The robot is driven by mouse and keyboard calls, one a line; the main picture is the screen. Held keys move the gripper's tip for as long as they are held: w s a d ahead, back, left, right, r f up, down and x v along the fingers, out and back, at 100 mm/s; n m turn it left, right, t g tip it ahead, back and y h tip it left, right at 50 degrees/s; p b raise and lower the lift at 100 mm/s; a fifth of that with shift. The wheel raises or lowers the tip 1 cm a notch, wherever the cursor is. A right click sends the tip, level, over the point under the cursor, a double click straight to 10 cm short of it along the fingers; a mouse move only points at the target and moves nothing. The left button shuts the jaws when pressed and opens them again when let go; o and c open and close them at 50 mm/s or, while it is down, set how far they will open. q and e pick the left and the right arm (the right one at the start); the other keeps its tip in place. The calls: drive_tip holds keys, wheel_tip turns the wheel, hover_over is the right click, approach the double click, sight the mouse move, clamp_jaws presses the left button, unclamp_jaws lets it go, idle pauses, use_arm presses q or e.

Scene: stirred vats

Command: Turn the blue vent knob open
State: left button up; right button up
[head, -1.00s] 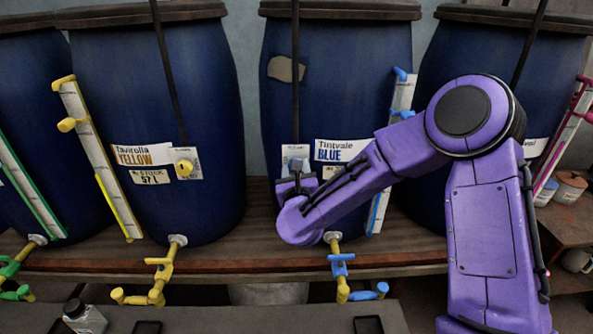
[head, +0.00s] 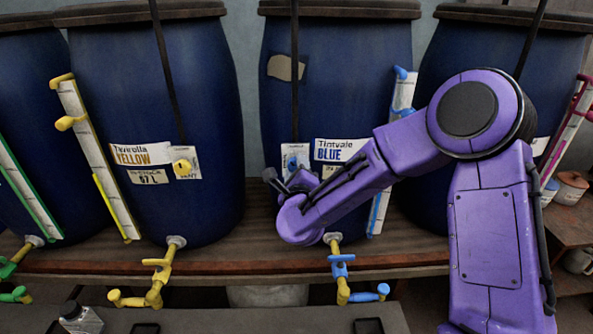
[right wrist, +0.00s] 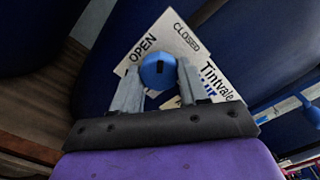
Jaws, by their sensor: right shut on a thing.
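The blue vent knob (head: 292,163) sits on a white plate on the front of the Tintvale BLUE vat (head: 350,80). In the right wrist view the knob (right wrist: 158,71) lies between the two grey fingers of my right gripper (right wrist: 158,80), which is shut on it. The plate (right wrist: 182,40) behind it reads OPEN and CLOSED; I cannot tell which word the knob points at. In the head view my right gripper (head: 287,180) is at the plate, its fingers tilted up and left. My left gripper is not in view.
The Tavirolla YELLOW vat (head: 160,80) stands to the left with its own yellow knob (head: 183,168). A blue tap (head: 340,268) juts out below the blue vat. A sight tube (head: 401,95) stands on that vat's right side, close to my right arm.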

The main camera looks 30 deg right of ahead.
drive_tip(key=shift+n+p, duration=0.6)
drive_tip(key=shift+n, duration=4.2)
drive_tip(key=o, duration=1.1)
drive_tip(key=shift+c, duration=0.2)
drive_tip(key=shift+s, duration=0.1)
drive_tip(key=b+v, duration=0.3)
drive_tip(key=v, duration=0.7)
drive_tip(key=shift+s, duration=0.2)
